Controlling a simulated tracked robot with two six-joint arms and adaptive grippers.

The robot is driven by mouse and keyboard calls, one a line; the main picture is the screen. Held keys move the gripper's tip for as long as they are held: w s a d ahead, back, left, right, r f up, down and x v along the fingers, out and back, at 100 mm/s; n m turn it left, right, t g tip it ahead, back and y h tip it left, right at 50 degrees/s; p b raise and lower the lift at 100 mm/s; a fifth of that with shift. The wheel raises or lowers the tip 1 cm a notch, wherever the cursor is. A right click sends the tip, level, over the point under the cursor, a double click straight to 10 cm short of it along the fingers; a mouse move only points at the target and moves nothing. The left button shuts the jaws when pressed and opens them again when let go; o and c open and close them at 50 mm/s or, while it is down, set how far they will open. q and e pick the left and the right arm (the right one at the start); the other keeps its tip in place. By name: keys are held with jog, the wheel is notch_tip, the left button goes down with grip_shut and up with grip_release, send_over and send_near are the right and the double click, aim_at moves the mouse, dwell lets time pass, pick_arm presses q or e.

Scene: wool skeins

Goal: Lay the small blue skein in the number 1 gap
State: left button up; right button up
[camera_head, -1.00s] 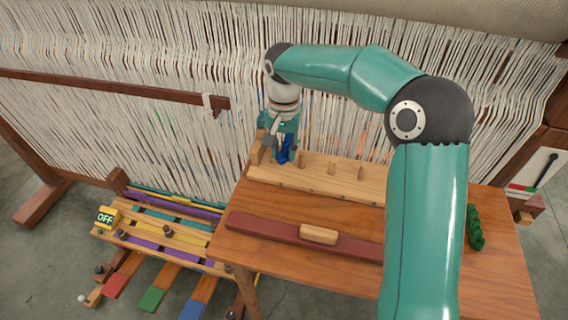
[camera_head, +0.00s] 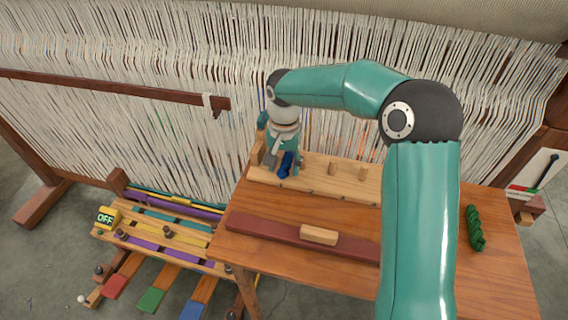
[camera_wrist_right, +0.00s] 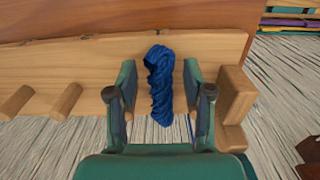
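The small blue skein (camera_head: 286,165) is at the left end of the pegged wooden rack (camera_head: 318,188). In the right wrist view the skein (camera_wrist_right: 160,82) lies lengthwise across the rack board (camera_wrist_right: 210,55), on the peg side of the end block (camera_wrist_right: 235,95). My right gripper (camera_wrist_right: 162,98) is open, with one finger on each side of the skein and a narrow space on both sides. In the head view my right gripper (camera_head: 281,165) is low at the rack and partly covers the skein. No gap number is readable. My left gripper is out of view.
A green skein (camera_head: 475,228) lies at the table's right side. A dark red bar with a light wood handle (camera_head: 319,235) lies in front of the rack. Wooden pegs (camera_head: 331,168) stand right of the gripper. Loom threads (camera_head: 130,130) rise close behind.

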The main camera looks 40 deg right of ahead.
aim_at(284, 166)
notch_tip(284, 166, up, 12)
jog(key=shift+p, duration=0.4)
dwell(0.4)
jog(key=shift+r, duration=0.1)
